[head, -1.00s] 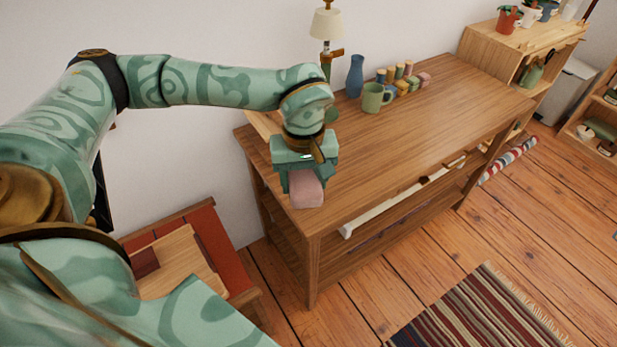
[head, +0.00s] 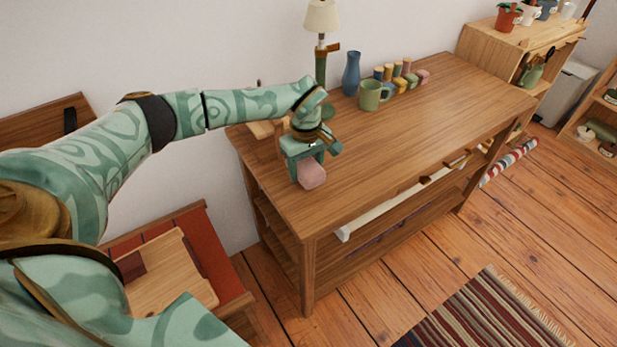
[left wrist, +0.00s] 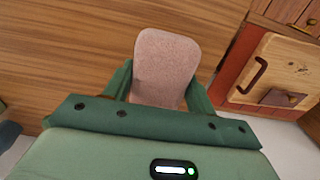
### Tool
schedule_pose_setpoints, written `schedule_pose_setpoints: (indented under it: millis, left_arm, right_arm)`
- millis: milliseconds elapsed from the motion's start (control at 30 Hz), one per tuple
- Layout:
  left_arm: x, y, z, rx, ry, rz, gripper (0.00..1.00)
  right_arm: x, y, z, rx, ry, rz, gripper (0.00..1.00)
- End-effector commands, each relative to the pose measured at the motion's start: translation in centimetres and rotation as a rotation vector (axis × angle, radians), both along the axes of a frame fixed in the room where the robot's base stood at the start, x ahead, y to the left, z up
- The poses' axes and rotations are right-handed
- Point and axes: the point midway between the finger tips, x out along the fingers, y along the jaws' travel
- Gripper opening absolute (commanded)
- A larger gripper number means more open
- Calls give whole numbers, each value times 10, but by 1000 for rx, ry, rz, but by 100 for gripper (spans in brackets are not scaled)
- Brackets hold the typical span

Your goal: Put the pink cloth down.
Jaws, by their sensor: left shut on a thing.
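The pink cloth (head: 312,175) is a small, folded, rounded pad. My left gripper (head: 304,177) is shut on it over the left part of the wooden table (head: 410,120). In the left wrist view the cloth (left wrist: 166,60) sticks out between the two green fingers, with table wood behind it. I cannot tell whether the cloth touches the tabletop. My right gripper is not in view.
A green mug (head: 371,96), a blue vase (head: 351,74), a lamp (head: 322,20) and several small coloured pots (head: 400,78) stand at the table's back. The table's middle and right are clear. A red bench (head: 195,235) with a wooden board (head: 165,275) stands at the lower left.

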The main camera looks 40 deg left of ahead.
Motion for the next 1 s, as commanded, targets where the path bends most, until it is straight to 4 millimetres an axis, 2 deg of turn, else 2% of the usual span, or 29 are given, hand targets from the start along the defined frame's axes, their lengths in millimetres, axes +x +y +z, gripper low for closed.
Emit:
schedule_pose_setpoints:
  millis: [233, 600, 633, 700, 1000]
  left_arm:
    - [3, 0, -37, -1, 4, 0, 27]
    - [3, 1, -38, 0, 0, 0, 27]
    - [3, 1, -38, 0, 0, 0, 61]
    - [3, 1, -37, 0, 0, 0, 78]
    - [3, 1, -35, 0, -1, 0, 78]
  right_arm:
    - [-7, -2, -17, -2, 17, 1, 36]
    - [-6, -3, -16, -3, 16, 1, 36]
    - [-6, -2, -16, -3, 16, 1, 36]
    - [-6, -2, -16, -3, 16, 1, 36]
    - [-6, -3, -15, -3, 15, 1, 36]
